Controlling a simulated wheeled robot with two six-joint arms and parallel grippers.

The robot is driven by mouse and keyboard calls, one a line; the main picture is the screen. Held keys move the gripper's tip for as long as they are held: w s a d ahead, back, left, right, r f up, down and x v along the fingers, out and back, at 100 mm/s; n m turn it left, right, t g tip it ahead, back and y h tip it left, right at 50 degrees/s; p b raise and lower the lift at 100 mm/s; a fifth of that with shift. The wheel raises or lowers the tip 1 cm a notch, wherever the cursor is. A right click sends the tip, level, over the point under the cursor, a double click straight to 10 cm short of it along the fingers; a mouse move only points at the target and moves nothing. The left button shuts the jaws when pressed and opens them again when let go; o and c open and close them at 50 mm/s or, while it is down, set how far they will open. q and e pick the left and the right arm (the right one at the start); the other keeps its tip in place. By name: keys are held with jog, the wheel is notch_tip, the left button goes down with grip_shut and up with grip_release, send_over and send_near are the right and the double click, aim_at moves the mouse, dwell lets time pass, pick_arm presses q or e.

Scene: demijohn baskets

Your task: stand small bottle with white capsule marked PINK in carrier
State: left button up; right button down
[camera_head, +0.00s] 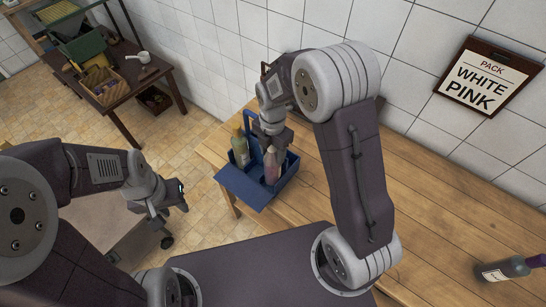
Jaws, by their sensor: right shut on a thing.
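A small pinkish bottle (271,168) is upright in the blue carrier (246,190), on its right side. Its top is hidden by my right gripper (272,143), which is shut on it from above. The bottle's base is hidden behind the carrier's front wall, so I cannot tell whether it touches the floor of the carrier. The capsule colour and label print cannot be read. My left gripper (180,197) hangs to the left of the carrier, away from it and apparently empty; its jaw gap is unclear.
A green bottle with a yellowish top (240,149) stands in the carrier's left part. A dark bottle with a purple capsule (507,268) is at the far right of the wooden table (440,205). A wall sign (487,78) reads PACK WHITE PINK. The table's middle right is clear.

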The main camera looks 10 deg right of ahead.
jog(key=shift+a+f, duration=0.1)
jog(key=shift+f, duration=0.35)
notch_tip(320, 180, down, 3)
jog(key=shift+f+p, duration=0.1)
jog(key=shift+p, duration=0.85)
jog(key=shift+w+d+f, duration=0.2)
jog(key=shift+f, duration=0.1)
jog(key=shift+s+f, duration=0.1)
jog(key=shift+f, duration=0.05)
jog(key=c, duration=0.6)
grip_release()
jog(key=shift+c, duration=0.2)
